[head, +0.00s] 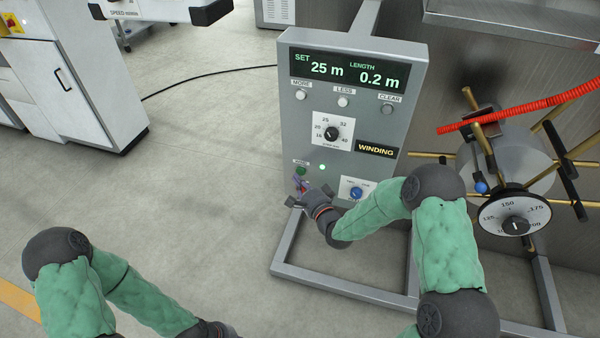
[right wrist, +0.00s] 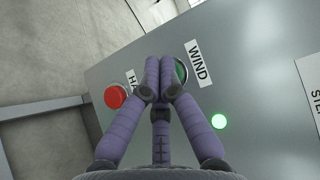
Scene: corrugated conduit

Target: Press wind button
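The green wind button (right wrist: 181,72) is on the grey control panel, beside its WIND label (right wrist: 198,64). It also shows in the head view (head: 301,170), low on the left of the panel (head: 400,130). My right gripper (right wrist: 160,62) has its fingers together, with the tips over the button's left part; the fingers hide that part. I cannot tell whether the tips touch it. In the head view my right gripper (head: 301,187) is at the panel's lower left. My left arm is at the lower left of the head view; its gripper is not visible.
A red button (right wrist: 115,96) is left of the fingers, its label partly hidden. A lit green lamp (right wrist: 219,121) is on the panel. The display reads SET 25 m, LENGTH 0.2 m. A blue knob (head: 356,193) is right of my right gripper. A winding reel (head: 520,160) with red conduit (head: 520,106) stands right.

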